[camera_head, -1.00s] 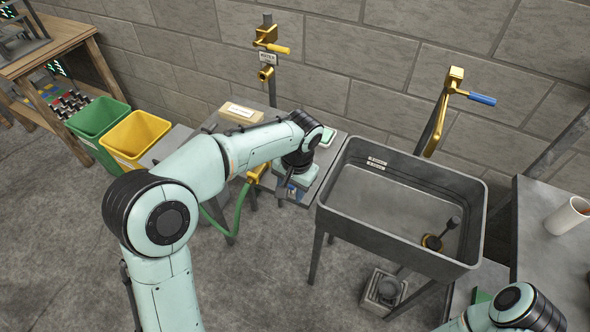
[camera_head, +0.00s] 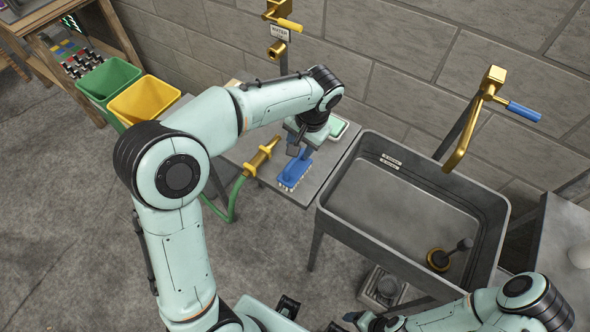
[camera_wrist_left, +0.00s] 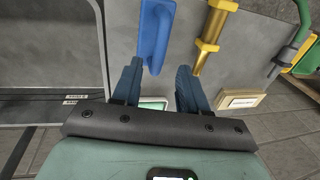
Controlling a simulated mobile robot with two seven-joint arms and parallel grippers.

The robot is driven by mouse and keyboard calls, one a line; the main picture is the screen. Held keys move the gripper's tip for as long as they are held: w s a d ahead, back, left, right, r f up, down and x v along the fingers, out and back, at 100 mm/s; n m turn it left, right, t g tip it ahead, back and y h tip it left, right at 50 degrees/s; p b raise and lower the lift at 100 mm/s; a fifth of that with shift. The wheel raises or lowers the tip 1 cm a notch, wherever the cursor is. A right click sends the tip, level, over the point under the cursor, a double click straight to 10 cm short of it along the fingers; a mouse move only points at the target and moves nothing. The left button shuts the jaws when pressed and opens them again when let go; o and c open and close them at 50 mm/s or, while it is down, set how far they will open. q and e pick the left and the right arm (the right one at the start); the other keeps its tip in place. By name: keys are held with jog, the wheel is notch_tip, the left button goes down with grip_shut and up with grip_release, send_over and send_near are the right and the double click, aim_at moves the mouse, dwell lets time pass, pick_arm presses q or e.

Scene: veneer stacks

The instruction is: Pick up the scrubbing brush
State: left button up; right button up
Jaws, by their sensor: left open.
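The scrubbing brush (camera_head: 294,173) has a blue back and pale bristles. It lies on the grey side table (camera_head: 312,190) left of the sink. My left gripper (camera_head: 299,146) is open and empty above the table, just behind the brush in the head view. In the left wrist view the brush (camera_wrist_left: 155,36) lies beyond the two open fingers (camera_wrist_left: 157,78), roughly in line with the gap between them, not between the fingers. My right gripper (camera_head: 358,318) is at the bottom edge of the head view, partly cut off, far from the brush.
A brass hose nozzle (camera_head: 262,157) on a green hose lies left of the brush. A green-and-white item (camera_head: 337,127) sits behind my left gripper. A grey sink (camera_head: 345,222) with a plunger (camera_head: 440,259) stands right. Yellow (camera_head: 143,103) and green bins (camera_head: 108,78) stand left.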

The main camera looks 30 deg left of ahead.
aim_at(295, 167)
pick_arm(q)
jog(key=shift+w+a+f, duration=0.1)
jog(key=shift+w+f, duration=0.05)
jog(key=shift+f, duration=0.55)
jog(key=f, duration=0.5)
jog(key=shift+a, duration=0.4)
jog(key=shift+c, duration=0.2)
jog(key=shift+r, duration=0.1)
grip_shut()
